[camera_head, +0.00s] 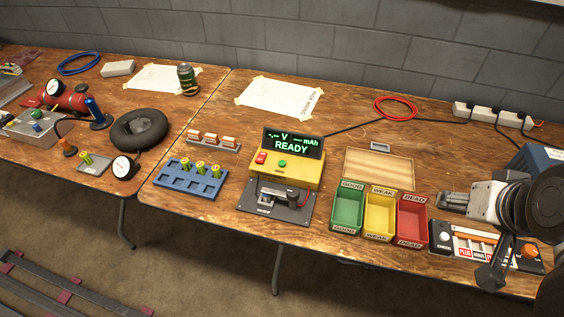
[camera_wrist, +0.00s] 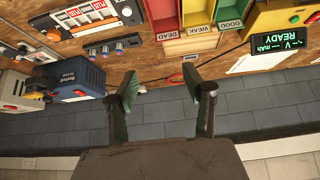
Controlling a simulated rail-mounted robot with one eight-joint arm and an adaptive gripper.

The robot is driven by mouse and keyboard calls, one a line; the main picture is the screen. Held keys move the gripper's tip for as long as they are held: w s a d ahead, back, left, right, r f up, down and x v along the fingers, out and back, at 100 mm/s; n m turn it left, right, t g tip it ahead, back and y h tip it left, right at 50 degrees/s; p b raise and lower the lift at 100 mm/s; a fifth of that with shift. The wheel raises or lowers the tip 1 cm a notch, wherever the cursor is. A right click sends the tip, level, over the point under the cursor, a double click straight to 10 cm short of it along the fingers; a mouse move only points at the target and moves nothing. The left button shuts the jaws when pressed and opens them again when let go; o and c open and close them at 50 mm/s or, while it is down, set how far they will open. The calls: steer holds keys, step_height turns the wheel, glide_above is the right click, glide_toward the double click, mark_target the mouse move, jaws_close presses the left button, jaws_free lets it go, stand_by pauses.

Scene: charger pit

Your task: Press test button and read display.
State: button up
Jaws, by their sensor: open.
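The yellow tester (camera_head: 308,175) stands at the middle of the table. Its dark display (camera_head: 292,142) shows green text: dashes before V and mAh, and READY below. The display is upside down at the right of the wrist view (camera_wrist: 284,45). A green button (camera_head: 282,163) and a red switch (camera_head: 261,158) sit on the tester's top. In front is a dark cradle (camera_head: 285,212) with a grey clamp; I cannot tell whether it holds a cell. My gripper (camera_wrist: 166,92) is open and empty, above the table's right side, apart from the tester.
Green (camera_head: 347,222), yellow (camera_head: 379,226) and red (camera_head: 413,232) bins labelled GOOD, WEAK and DEAD stand between tester and arm. A blue rack (camera_head: 176,180) with several cells is left of the tester. A control box (camera_head: 470,243) and a blue unit (camera_head: 533,158) crowd the right.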

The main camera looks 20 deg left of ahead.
jaws_close()
stand_by(1.4)
